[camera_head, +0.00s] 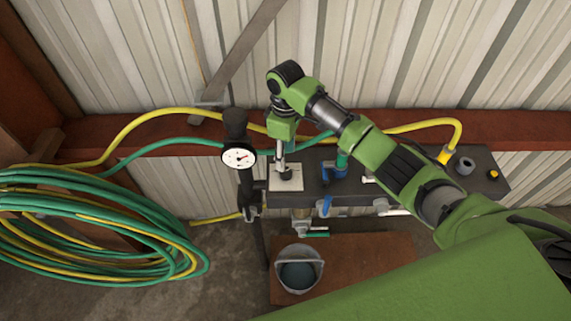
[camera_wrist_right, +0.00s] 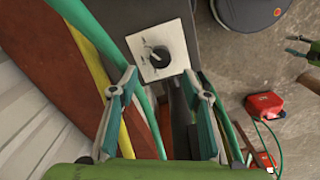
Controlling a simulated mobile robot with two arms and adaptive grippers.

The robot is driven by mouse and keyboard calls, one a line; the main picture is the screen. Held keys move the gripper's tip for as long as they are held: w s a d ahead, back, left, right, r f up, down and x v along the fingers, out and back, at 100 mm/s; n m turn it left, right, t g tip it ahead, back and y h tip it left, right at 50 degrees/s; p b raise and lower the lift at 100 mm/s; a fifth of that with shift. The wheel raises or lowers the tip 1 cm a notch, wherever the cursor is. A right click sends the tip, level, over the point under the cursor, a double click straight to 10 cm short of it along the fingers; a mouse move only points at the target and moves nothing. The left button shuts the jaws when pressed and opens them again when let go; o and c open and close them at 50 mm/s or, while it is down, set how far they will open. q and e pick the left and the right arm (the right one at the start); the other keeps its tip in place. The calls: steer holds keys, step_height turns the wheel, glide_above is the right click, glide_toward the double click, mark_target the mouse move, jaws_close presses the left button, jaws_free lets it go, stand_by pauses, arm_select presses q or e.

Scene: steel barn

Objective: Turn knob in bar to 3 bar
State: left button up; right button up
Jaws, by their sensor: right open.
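The knob (camera_head: 286,176) is dark and round and sits on a white square plate (camera_head: 293,184) at the left end of a dark grey bench. In the right wrist view the knob (camera_wrist_right: 157,57) has a pointer line, and marks around it on the plate (camera_wrist_right: 171,31) are too small to read. My right gripper (camera_head: 283,160) points down just above the knob. In the wrist view its two fingers (camera_wrist_right: 160,75) are apart, with the knob beyond them and nothing between them. A white pressure gauge (camera_head: 239,158) stands left of the plate; its reading is too small to tell.
A yellow hose (camera_head: 160,115) and a green hose run behind the bench, with a coil (camera_head: 100,240) at left. Blue valve handles (camera_head: 326,206) stick out at the bench front. A bucket (camera_head: 299,268) stands below. A corrugated wall (camera_head: 130,50) rises close behind.

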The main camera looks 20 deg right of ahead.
steer(key=shift+r, duration=2.35)
